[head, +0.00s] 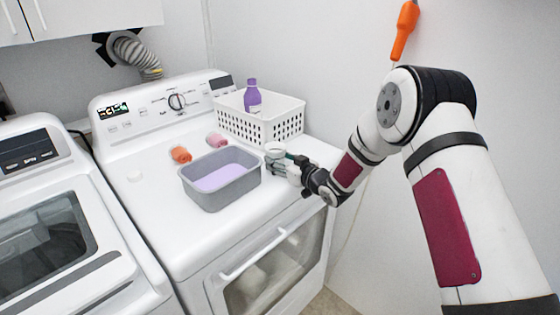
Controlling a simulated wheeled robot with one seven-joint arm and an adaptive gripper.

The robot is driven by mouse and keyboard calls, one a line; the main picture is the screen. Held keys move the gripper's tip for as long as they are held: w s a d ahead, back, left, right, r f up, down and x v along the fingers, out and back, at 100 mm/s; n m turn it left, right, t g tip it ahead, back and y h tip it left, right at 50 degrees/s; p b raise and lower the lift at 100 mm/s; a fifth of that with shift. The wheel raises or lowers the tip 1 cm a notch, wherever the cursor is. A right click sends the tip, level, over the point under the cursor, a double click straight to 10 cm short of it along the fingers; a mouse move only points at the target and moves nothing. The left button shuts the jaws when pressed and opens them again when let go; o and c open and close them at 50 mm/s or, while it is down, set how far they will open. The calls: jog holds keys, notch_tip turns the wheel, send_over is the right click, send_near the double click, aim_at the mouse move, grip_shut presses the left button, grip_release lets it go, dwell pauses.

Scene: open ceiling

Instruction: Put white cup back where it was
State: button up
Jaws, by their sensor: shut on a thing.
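A small white cup (275,149) is at the tips of my gripper (279,162), at the right part of the dryer top. My gripper is shut on the cup, and its fingers hide part of it. The cup is just right of the grey basin and in front of the white basket. I cannot tell whether the cup touches the dryer top.
The grey basin (222,195) holds purple liquid. An orange roll (180,154) and a pink roll (216,140) lie behind it. The white basket (290,123) holds a purple bottle (253,96).

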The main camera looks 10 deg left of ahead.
jog(key=shift+f, duration=0.15)
jog(key=o, duration=1.2)
